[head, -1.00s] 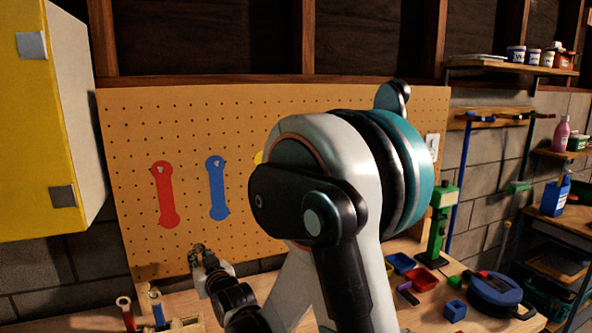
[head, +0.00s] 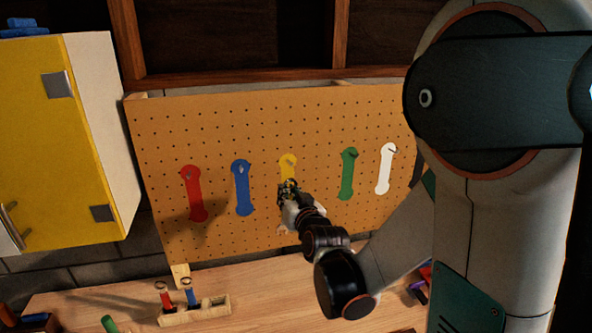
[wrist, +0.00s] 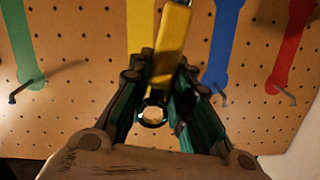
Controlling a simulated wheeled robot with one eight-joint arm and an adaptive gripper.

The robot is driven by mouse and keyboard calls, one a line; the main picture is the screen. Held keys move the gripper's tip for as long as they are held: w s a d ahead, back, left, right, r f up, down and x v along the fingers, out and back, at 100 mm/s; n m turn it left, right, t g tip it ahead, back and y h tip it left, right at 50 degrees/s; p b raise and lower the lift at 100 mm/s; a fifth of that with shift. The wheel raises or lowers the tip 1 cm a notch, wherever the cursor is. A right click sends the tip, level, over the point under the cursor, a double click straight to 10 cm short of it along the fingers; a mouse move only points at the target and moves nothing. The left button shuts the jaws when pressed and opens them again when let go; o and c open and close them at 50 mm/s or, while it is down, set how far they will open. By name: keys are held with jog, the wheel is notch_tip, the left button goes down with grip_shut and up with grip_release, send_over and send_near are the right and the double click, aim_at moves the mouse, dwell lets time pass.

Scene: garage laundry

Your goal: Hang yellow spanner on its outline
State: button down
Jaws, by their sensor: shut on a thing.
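My gripper (head: 289,187) is in front of the pegboard, over the lower part of the yellow outline (head: 287,165). In the wrist view my gripper (wrist: 160,95) is shut on the yellow spanner (wrist: 173,45). The spanner's yellow handle stretches away from the fingers, and its ring end (wrist: 153,113) shows between them. The yellow outline (wrist: 140,25) lies behind the handle, slightly to its left. The yellow outline's hook is not clear behind the gripper. I cannot tell whether the spanner touches the board or a hook.
Red (head: 194,193), blue (head: 241,187), green (head: 347,173) and white (head: 385,168) outlines flank the yellow one. Hooks stick out, such as the blue outline's hook (wrist: 221,97). A wooden rack (head: 195,312) stands on the bench below. A yellow cabinet (head: 55,140) hangs at left.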

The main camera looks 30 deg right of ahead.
aim_at(284, 173)
jog(key=shift+m, duration=0.3)
jog(key=shift+w+d+r+p, duration=0.4)
jog(key=shift+w+d, duration=0.1)
jog(key=shift+w, duration=0.65)
jog(key=shift+w+d+r+p, duration=0.4)
jog(key=shift+w+d, duration=0.1)
jog(key=shift+w, duration=0.6)
jog(key=shift+w+d+r+p, duration=0.4)
jog(key=shift+w+d, duration=0.1)
jog(key=shift+w, duration=0.65)
jog(key=shift+w+d+f+b, duration=0.15)
jog(key=shift+w+f+b, duration=0.55)
jog(key=shift+b, duration=0.2)
